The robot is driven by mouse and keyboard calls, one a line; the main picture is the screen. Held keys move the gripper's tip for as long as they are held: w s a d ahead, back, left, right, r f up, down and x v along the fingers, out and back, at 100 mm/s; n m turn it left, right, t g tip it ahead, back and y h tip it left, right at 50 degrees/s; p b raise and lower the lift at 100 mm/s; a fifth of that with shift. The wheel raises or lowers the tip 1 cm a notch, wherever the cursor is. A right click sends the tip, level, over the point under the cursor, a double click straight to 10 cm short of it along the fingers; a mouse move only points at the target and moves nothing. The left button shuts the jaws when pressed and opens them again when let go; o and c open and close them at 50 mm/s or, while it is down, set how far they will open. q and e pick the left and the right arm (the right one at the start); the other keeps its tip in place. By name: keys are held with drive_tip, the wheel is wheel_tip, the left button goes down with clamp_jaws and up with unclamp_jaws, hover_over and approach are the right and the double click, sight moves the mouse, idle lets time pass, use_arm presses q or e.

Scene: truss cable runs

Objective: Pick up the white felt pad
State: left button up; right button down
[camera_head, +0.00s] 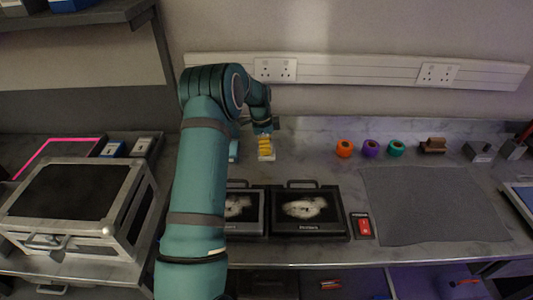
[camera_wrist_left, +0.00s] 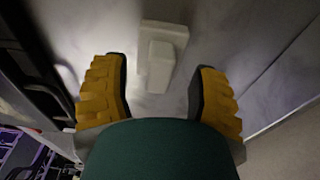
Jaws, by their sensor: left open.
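The white felt pad (camera_wrist_left: 158,66) lies on the grey worktop in the left wrist view, a pale block with a raised middle part. It is ahead of my left gripper (camera_wrist_left: 156,92), between the lines of its two yellow fingers and apart from both. The gripper is open and empty. In the head view my left gripper (camera_head: 265,146) points down over the back of the worktop, with a white edge of the pad (camera_head: 267,158) showing just below the fingers. My right gripper is not in view.
Orange (camera_head: 344,148), purple (camera_head: 371,148) and green (camera_head: 396,148) rolls stand to the right. Two dark framed cases (camera_head: 309,236) lie in front, beside a red switch (camera_head: 364,226) and a grey mat (camera_head: 432,203). A metal case (camera_head: 120,222) is at left. A socket rail (camera_head: 350,69) runs along the wall.

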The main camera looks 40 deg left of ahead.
use_arm(q)
wheel_tip(320, 180, down, 2)
drive_tip(key=shift+w+d, duration=0.1)
clamp_jaws()
drive_tip(key=shift+r, duration=0.1)
wheel_tip(320, 180, up, 10)
drive_tip(key=shift+p, duration=0.4)
idle(0.3)
idle(0.5)
